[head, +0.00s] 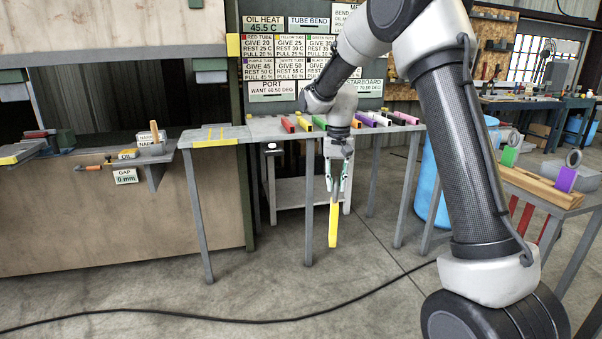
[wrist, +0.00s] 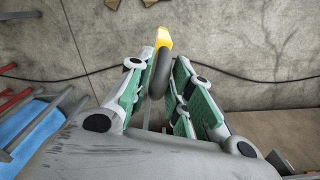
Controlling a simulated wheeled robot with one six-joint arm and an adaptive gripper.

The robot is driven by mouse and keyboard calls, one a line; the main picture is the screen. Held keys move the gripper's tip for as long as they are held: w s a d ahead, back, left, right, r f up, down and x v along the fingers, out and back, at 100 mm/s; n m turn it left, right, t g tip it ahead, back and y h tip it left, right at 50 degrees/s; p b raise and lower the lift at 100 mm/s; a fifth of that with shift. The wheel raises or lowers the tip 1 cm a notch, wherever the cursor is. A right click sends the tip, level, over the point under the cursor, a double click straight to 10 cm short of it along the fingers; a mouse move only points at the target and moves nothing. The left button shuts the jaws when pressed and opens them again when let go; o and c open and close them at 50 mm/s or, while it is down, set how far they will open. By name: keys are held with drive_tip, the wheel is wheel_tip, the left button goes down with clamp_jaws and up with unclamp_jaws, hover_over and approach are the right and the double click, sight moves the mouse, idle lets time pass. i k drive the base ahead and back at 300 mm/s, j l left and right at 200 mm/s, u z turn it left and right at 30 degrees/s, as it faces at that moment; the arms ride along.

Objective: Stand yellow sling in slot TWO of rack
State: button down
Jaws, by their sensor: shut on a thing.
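The yellow sling (head: 334,222) hangs from my gripper (head: 338,178), long yellow part pointing down, above the floor in front of the grey table. In the wrist view its yellow end (wrist: 164,38) and a dark grey loop (wrist: 161,72) show between the green-padded fingers of my gripper (wrist: 164,78), which is shut on it. The wooden rack (head: 541,188) is at the right, well away from the sling. A green sling (head: 509,156) and a purple sling (head: 564,180) stand in it, grey rings up. Slot numbers are not readable.
A grey table (head: 230,140) with several coloured tubes stands behind my gripper. A blue drum (head: 432,190) is left of the rack's stand. A black cable (head: 250,319) crosses the floor. My arm partly hides the way to the rack.

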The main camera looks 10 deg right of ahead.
sight(529, 187)
drive_tip(key=i+z, duration=0.3)
drive_tip(key=i+j+z, duration=0.3)
drive_tip(key=i, duration=0.25)
drive_tip(key=i+l+z, duration=0.1)
drive_tip(key=i+z, duration=0.55)
drive_tip(key=z, duration=0.15)
